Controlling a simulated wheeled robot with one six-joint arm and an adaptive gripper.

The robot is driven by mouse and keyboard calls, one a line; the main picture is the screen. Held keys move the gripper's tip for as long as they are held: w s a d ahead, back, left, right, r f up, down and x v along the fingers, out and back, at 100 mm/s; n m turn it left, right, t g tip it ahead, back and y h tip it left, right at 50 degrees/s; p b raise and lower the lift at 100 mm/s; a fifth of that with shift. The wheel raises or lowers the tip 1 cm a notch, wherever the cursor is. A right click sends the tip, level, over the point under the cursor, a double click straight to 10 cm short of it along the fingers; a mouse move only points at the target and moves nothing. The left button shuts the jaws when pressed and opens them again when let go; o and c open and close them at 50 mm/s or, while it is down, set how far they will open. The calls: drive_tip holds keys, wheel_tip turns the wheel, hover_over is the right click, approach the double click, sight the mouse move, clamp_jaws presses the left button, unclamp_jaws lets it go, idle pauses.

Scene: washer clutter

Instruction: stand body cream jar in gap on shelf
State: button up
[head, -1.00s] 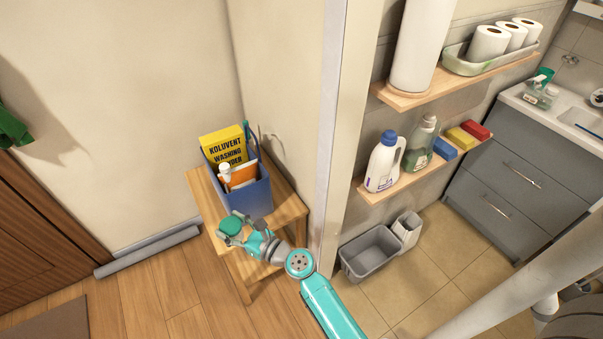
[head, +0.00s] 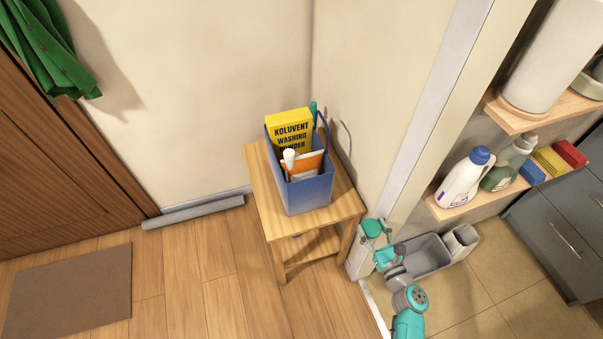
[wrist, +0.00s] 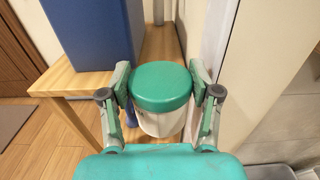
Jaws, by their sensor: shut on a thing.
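The body cream jar (wrist: 160,98) has a green lid and a white body. In the wrist view it is upright between both fingers of my gripper (wrist: 161,95), which is shut on it. In the head view my gripper (head: 376,243) holds the jar (head: 372,228) right of the wooden stool, by the wall's end. The lower wooden shelf (head: 442,211) is farther right. It carries a white bottle with a blue cap (head: 464,180), a green bottle (head: 508,165) and blue, yellow and red packs. I cannot make out a clear gap there from this angle.
The stool (head: 262,195) carries a blue bin (head: 310,195) with a yellow washing powder box (head: 290,130). The wall's end (head: 432,110) stands between stool and shelves. An upper shelf (head: 515,122) holds a large white roll. A grey bin (head: 428,255) is on the tiles.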

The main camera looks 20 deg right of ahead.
drive_tip(key=w, duration=1.8)
drive_tip(key=shift+a, duration=0.15)
drive_tip(key=shift+f, duration=1.8)
drive_tip(key=shift+f, duration=0.1)
drive_tip(key=o, duration=1.1)
drive_tip(key=shift+c, duration=0.2)
